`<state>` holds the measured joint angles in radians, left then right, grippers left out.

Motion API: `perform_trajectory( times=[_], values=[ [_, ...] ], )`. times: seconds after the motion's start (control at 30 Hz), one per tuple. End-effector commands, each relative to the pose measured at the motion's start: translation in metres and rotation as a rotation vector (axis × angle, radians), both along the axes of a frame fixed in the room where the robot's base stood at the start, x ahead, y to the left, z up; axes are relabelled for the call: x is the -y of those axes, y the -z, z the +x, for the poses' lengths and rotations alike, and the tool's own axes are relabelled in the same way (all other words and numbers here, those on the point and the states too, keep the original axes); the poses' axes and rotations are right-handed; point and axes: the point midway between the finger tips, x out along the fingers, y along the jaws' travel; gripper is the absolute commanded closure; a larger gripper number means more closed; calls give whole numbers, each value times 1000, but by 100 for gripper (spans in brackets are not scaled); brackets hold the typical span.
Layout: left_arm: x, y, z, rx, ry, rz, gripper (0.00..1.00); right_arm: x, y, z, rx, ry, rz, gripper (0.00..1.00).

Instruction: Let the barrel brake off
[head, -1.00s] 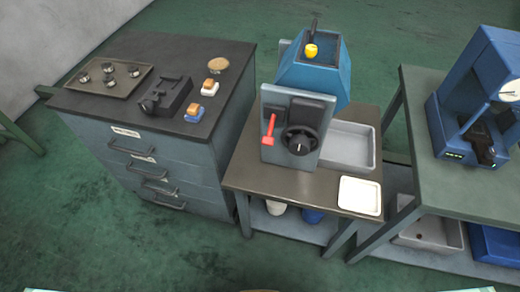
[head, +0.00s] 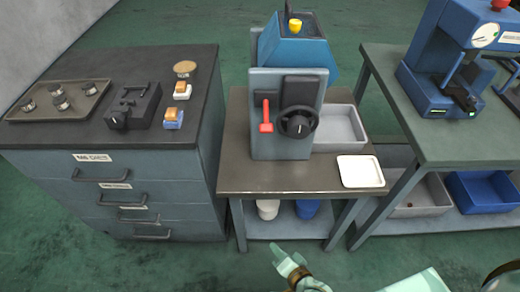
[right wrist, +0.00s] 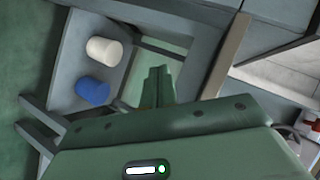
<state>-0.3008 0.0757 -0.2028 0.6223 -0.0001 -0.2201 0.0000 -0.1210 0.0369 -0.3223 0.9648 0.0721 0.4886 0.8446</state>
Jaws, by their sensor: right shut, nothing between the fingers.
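A grey upright panel (head: 261,147) stands on the middle bench and carries a red lever (head: 266,126) and a black round knob (head: 298,122). The lever hangs down, with its wide red grip at the bottom. Behind the panel is a blue faceted barrel-like housing (head: 296,55) with a yellow piece (head: 295,26) at its top. Which part is the brake is not labelled. My right gripper (head: 282,259) is in front of the bench, low in the head view, shut and empty. Its fingers (right wrist: 157,85) also show in the right wrist view. It touches none of these. My left gripper is out of view.
The bench holds a grey tray (head: 360,144) and a white tray (head: 360,172). Its lower shelf holds a white container (head: 268,208) and a blue one (head: 307,208). A drawer cabinet (head: 170,190) stands left, a bench with a blue press (head: 425,80) right. The floor in front is open.

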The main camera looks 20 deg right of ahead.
Motion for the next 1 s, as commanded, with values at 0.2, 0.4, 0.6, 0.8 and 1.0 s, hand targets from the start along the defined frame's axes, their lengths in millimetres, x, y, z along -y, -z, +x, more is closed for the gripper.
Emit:
perform_trajectory(
  times=[0.2,0.4,0.6,0.8,1.0],
  values=[
    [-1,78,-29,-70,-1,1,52,-27,-105,109,449,209,1046,100],
    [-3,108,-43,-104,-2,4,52,-13,-178,125,665,113,1775,100],
    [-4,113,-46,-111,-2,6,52,-4,-202,124,723,33,2021,100],
    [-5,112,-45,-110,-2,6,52,-4,-204,124,724,29,2026,100],
    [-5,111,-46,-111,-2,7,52,-3,-207,127,724,31,2022,100]
  ],
)
